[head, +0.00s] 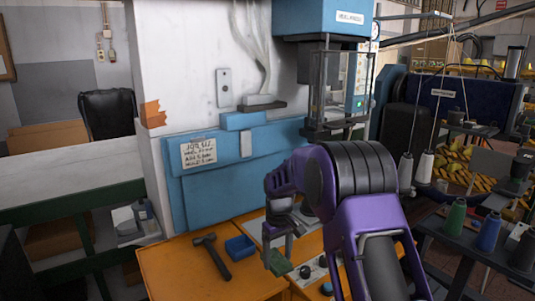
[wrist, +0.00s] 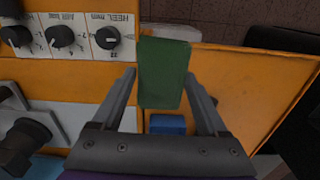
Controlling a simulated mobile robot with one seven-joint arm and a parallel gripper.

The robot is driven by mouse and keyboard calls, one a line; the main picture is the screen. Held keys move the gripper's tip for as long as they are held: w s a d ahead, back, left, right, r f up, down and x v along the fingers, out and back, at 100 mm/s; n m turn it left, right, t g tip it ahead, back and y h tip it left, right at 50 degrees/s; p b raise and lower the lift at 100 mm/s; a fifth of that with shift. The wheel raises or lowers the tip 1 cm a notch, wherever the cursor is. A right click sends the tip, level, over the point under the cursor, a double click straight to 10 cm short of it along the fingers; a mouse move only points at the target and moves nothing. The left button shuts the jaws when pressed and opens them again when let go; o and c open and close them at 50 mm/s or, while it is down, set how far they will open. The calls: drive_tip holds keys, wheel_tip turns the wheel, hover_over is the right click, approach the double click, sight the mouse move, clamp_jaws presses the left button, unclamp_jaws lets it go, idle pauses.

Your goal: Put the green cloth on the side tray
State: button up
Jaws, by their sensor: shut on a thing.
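The green cloth (head: 278,264) hangs from my gripper (head: 277,243) in the head view. In the wrist view the cloth (wrist: 163,75) is between the two fingertips of my gripper (wrist: 161,77), which is shut on it. The orange side tray (head: 180,268) is at the lower left of the head view. It also shows in the wrist view (wrist: 250,85), to the right of the cloth. The cloth appears above the border between the tray and the knob panel. I cannot tell its exact height.
A hammer (head: 213,258) and a small blue bin (head: 240,247) are on the tray; the bin (wrist: 168,124) shows below the cloth in the wrist view. A panel with black knobs (wrist: 60,37) lies beside the tray. Thread cones (head: 455,220) stand at right. The tray's left part looks clear.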

drive_tip(key=s+d+f+m, duration=0.4)
drive_tip(key=s+d+m, duration=0.2)
drive_tip(key=s+d, duration=0.5)
drive_tip(key=s, duration=0.4)
drive_tip(key=shift+w, duration=0.1)
